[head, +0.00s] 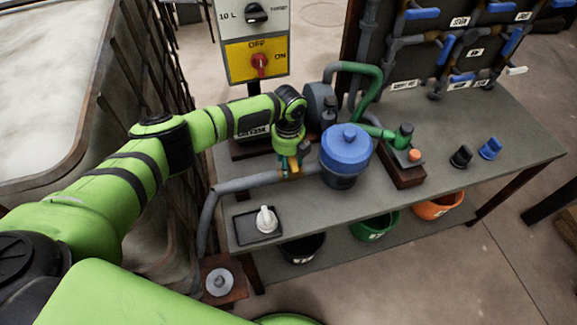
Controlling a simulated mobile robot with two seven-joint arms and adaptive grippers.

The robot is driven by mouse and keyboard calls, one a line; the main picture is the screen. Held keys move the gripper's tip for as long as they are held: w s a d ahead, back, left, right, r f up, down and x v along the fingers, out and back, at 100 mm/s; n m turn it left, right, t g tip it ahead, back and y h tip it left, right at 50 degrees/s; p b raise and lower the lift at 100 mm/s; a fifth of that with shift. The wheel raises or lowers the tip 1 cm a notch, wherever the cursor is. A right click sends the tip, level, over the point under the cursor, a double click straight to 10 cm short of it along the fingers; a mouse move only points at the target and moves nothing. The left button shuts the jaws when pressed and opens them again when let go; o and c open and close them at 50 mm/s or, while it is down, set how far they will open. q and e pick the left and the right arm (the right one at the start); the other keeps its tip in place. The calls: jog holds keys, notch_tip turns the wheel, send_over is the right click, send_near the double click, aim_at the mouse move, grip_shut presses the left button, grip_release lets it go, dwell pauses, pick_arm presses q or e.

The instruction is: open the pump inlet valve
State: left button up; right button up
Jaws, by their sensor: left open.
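A grey pipe (245,183) runs along the bench toward a dark pot with a blue lid (345,143). On this pipe, just left of the pot, a small yellow part (294,171) shows, apparently the inlet valve; it is mostly hidden by my gripper and its handle position cannot be told. My left gripper (290,165) points down at that spot, open, with its fingers close to the yellow part. Whether they touch it cannot be told. The dark grey round pump body (320,104) stands behind the gripper. My right gripper is not in view.
A control box (255,62) with a red knob stands behind. A black tray (256,236) with a white fitting lies at the front left. A green pipe (368,90) and a small green-capped unit (403,150) are to the right. The right bench top is mostly clear.

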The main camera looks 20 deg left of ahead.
pick_arm(q)
jog(key=shift+f, duration=0.2)
jog(key=shift+r, duration=0.15)
grip_shut()
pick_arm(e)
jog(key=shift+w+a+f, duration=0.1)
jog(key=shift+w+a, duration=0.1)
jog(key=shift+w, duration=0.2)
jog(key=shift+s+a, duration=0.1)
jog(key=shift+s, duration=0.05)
